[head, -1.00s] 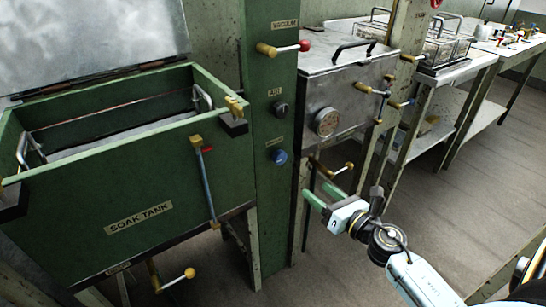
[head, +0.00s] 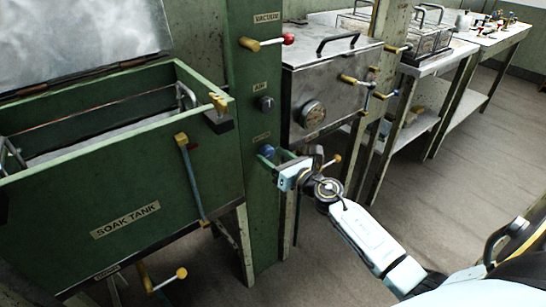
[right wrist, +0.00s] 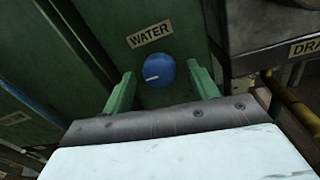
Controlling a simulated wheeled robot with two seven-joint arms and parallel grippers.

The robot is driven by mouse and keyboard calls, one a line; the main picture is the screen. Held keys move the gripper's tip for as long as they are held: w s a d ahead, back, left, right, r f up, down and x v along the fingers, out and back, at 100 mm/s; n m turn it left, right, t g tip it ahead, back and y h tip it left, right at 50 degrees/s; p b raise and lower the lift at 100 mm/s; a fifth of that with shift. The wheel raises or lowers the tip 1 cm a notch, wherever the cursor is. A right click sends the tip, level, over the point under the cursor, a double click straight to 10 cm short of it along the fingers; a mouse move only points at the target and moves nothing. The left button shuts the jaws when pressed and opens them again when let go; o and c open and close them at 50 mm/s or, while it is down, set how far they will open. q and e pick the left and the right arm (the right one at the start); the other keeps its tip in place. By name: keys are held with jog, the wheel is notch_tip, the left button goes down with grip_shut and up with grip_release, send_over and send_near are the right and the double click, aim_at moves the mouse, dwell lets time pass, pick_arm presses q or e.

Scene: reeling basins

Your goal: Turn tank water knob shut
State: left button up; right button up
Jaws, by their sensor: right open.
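The blue water knob (head: 267,151) sits on the green column, under a small label. In the right wrist view the blue knob (right wrist: 160,71) shows a white pointer line aimed left, below a sign reading WATER. My right gripper (head: 277,160) is at the column in front of the knob. Its green fingers (right wrist: 160,88) are open, one on each side of the knob, with gaps visible on both sides. Whether the fingertips reach past the knob's face is hard to tell. My left gripper is not in view.
The green soak tank (head: 110,190) stands left of the column. A black air knob (head: 265,103) and a red-tipped vacuum lever (head: 270,41) are above on the column. A metal box with a gauge (head: 313,112) is close on the right. Floor at right is open.

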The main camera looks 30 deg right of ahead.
jog(key=shift+w, duration=0.3)
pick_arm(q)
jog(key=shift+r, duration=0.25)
pick_arm(e)
jog(key=shift+c, duration=0.5)
jog(key=c, duration=0.9)
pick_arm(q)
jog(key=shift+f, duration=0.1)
